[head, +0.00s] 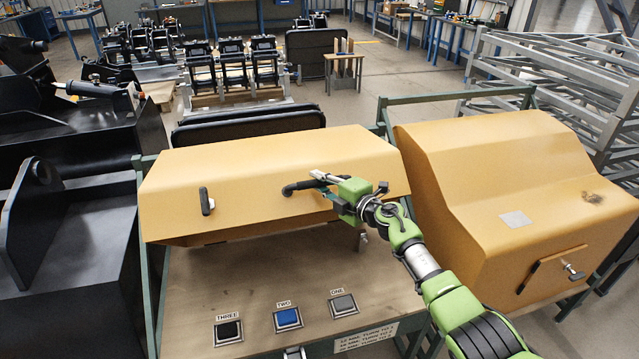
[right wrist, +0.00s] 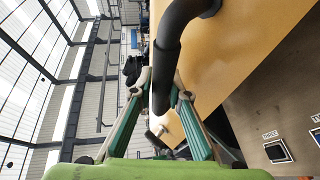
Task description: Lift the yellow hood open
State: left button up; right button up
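The yellow hood (head: 265,165) spans the middle of the head view above a control panel. A dark gap shows under its front edge. A black handle (head: 296,187) stands out from its front face; the handle also shows large in the right wrist view (right wrist: 168,50). My right gripper (head: 322,184) is at the right end of this handle. In the right wrist view its two green-and-grey fingers (right wrist: 163,88) lean in on both sides of the handle, with the tips against it. My left gripper is not in view.
The panel (head: 255,275) carries buttons labelled THREE, TWO and ONE. A second yellow housing (head: 500,180) stands close on the right. Black machinery (head: 75,190) stands close on the left. Metal racks (head: 560,80) are behind on the right.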

jog(key=shift+o, duration=0.7)
jog(key=shift+d, duration=0.1)
jog(key=shift+v, duration=0.85)
jog(key=v, duration=1)
jog(key=shift+s, duration=0.2)
